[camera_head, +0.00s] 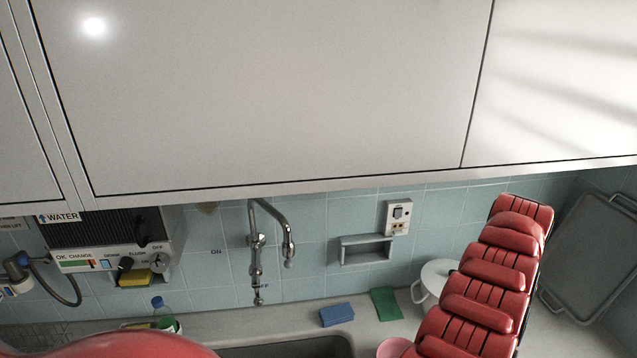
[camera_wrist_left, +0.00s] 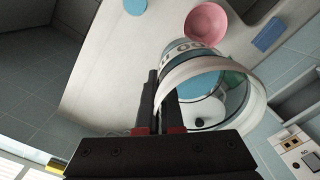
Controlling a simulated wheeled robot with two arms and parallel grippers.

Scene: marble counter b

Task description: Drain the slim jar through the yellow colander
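In the left wrist view, a wide-mouthed glass-like vessel (camera_wrist_left: 252,98) with a pale rim and dark lettering fills the middle right, its mouth tilted toward the camera. I take it as the slim jar. My left gripper (camera_wrist_left: 160,84) has its black fingers close together at the left side of its rim, with the wall seeming to pass between them. Part of the vessel is hidden behind the fingers. I do not see the yellow colander in either view. My left gripper cannot be made out in the head view, and my right gripper is not in view.
A pink bowl (camera_head: 394,348) stands right of the sink (camera_head: 285,347). A blue sponge (camera_head: 337,315) and a green one (camera_head: 386,304) lie behind. A white handled vessel (camera_head: 440,272) stands farther right, partly hidden. A tap (camera_head: 270,235) and a grey tray (camera_head: 592,255) are along the wall.

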